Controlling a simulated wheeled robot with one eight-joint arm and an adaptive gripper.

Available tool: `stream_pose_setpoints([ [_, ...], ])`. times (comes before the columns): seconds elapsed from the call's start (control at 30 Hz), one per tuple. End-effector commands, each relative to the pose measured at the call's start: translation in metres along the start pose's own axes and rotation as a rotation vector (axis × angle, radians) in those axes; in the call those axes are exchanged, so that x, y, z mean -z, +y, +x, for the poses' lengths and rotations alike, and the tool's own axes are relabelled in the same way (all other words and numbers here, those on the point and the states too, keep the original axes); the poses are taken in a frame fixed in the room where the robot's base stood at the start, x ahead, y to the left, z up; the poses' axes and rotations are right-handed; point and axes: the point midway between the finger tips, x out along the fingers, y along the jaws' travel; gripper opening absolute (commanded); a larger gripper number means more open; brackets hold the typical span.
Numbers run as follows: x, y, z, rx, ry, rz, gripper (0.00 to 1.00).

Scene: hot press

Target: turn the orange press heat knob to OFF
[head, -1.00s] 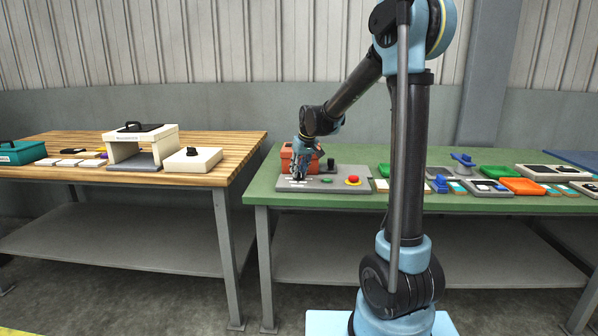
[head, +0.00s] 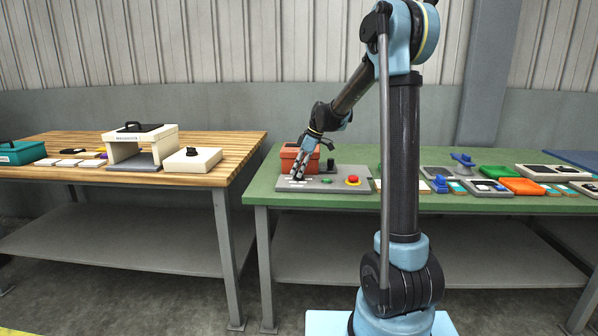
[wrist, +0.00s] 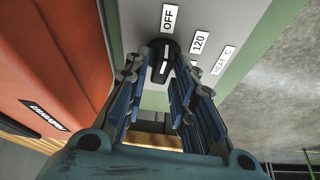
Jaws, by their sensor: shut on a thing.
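The black heat knob (wrist: 163,58) sits on the grey panel between my fingertips, with a white line that points roughly toward the OFF label (wrist: 168,18). The 120 label (wrist: 199,42) and a heat label (wrist: 225,61) lie to its right. My gripper (wrist: 162,68) is shut on the knob. In the head view my gripper (head: 297,178) reaches down, tilted, to the panel's left part and hides the knob.
A green button (head: 327,181) and a red button (head: 352,180) sit on the panel to the right of my gripper. A dark upright part (head: 331,164) stands behind them. Trays and parts crowd the green table (head: 410,205) further right. A wooden table (head: 215,172) stands left.

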Motion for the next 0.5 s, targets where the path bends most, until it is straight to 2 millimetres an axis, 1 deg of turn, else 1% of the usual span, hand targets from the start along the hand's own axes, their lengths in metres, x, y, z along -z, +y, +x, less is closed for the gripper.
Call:
stream_pose_setpoints([
  [0.23,-0.0026,-0.0002,0.0015,0.036,-0.005,-0.087,0.00],
  [0.5,-0.0027,-0.0006,0.0016,0.049,-0.006,-0.117,0.00],
])
